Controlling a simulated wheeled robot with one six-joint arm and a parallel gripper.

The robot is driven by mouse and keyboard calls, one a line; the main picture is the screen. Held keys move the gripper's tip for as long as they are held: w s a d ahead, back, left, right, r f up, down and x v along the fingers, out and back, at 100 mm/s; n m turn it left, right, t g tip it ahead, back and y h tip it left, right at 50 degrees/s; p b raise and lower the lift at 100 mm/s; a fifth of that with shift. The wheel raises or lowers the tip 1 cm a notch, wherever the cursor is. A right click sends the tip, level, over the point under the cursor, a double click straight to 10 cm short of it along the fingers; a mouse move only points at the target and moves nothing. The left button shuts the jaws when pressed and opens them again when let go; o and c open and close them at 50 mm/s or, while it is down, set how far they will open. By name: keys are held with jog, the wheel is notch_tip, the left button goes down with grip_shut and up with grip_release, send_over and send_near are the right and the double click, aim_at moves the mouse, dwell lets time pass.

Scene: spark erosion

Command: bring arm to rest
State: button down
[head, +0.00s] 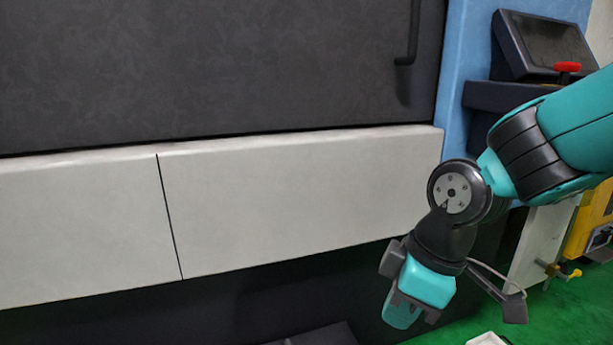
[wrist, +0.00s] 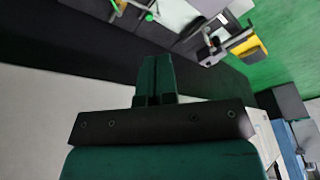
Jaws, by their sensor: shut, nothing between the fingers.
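My gripper (wrist: 155,78) shows in the wrist view with its two fingers together and nothing between them. In the head view my gripper (head: 405,312) hangs at the lower right, pointing down, in front of the machine. The arm reaches in from the right edge and bends downward at the wrist. The fingertips are small and partly hidden in the head view.
A large machine with a dark door (head: 200,70), a black handle (head: 410,35) and light grey panels (head: 300,195) fills the left. A control screen (head: 545,42) and red button (head: 567,67) are behind the arm. Yellow equipment (head: 590,225) stands on the green floor (head: 570,310) at right.

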jog(key=s+d+r+m+y, duration=0.1)
jog(key=s+d+r+m, duration=0.25)
jog(key=s+m, duration=0.45)
notch_tip(320, 180, up, 27)
jog(key=s+n+p, duration=0.1)
jog(key=s+p, duration=0.2)
jog(key=p, duration=2.3)
jog(key=shift+a+n+g, duration=0.3)
